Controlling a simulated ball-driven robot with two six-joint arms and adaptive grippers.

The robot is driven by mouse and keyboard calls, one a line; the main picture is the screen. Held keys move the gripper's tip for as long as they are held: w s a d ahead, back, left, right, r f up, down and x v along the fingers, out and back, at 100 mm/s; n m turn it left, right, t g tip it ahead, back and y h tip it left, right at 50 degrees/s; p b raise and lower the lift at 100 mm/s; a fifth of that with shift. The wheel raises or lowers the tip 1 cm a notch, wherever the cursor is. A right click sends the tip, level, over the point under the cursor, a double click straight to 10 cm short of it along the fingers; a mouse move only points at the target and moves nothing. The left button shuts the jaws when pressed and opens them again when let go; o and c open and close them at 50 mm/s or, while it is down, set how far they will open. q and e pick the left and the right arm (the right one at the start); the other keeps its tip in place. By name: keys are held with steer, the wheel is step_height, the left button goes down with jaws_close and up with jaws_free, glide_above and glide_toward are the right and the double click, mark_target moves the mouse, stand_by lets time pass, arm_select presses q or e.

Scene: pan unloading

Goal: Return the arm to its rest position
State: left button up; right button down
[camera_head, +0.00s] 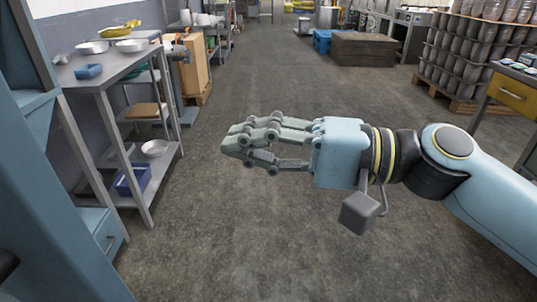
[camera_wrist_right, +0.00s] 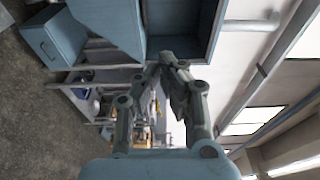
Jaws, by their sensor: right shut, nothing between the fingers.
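My right arm comes in from the right edge in the head view. Its right gripper (camera_head: 228,146) points left over bare floor, and its fingers are closed together with nothing between them. In the right wrist view the right gripper (camera_wrist_right: 168,62) also shows shut, its fingertips meeting in front of a blue cabinet. My left gripper is not in either view.
A blue cabinet (camera_head: 50,200) stands nearer at the left edge. A yellow-drawer table (camera_head: 513,92) is at the right. The floor (camera_head: 240,240) between is clear.

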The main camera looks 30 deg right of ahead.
steer(key=d+f+m+g+h+b, duration=0.1)
steer(key=d+f+h, duration=0.25)
steer(key=f, duration=0.85)
steer(key=d+f+m+h, duration=0.1)
steer(key=d+f+h, duration=0.3)
steer(key=f, duration=0.8)
steer(key=d+f+m+g+h+b, duration=0.15)
steer(key=d+f, duration=0.35)
steer(key=f, duration=0.7)
steer(key=s+d+f+n+g+h, duration=0.3)
steer(key=s+f+n+h, duration=0.1)
steer(key=s+f, duration=1.15)
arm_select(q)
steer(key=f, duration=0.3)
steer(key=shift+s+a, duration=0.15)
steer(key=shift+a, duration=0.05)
arm_select(e)
steer(key=s+f+n+g+h, duration=0.1)
steer(key=s+f+n+g, duration=0.1)
steer(key=s+f, duration=0.3)
steer(key=s+d+f+n+g+h, duration=0.1)
steer(key=s+f+n, duration=0.4)
steer(key=s, duration=0.9)
steer(key=shift+d+f+g, duration=0.15)
steer(key=shift+f+g, duration=0.2)
steer(key=shift+g, duration=0.5)
